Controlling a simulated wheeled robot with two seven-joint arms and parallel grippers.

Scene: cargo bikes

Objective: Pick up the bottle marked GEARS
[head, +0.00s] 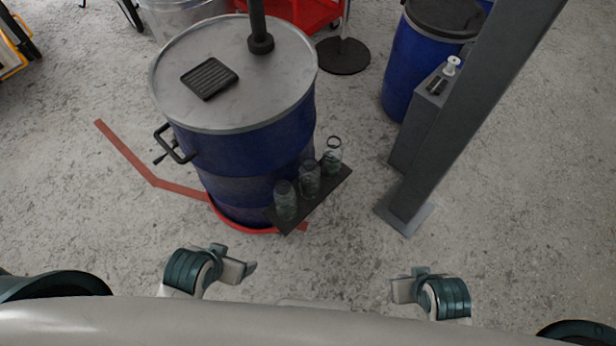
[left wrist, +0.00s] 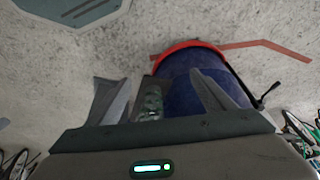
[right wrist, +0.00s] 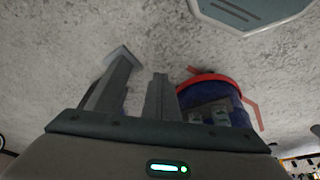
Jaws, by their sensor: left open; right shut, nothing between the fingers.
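Three clear glass bottles stand upright in a row on a dark shelf (head: 321,199) at the front of a blue drum (head: 240,150): a left bottle (head: 285,201), a middle bottle (head: 309,179) and a right bottle (head: 332,157). No marking is readable, so I cannot tell which says GEARS. My left gripper (head: 251,268) is open and empty, in front of and below the shelf. In the left wrist view (left wrist: 150,80) the glass bottles (left wrist: 152,102) show beyond and between its fingers. My right gripper (head: 396,288) is shut and empty, apart from everything.
A grey pillar (head: 470,120) stands at the right, with a box (head: 416,125) beside it carrying a small white-topped bottle (head: 451,68). A black tray (head: 209,78) lies on the drum lid. Another blue drum (head: 415,75) stands behind. Foreground floor is clear.

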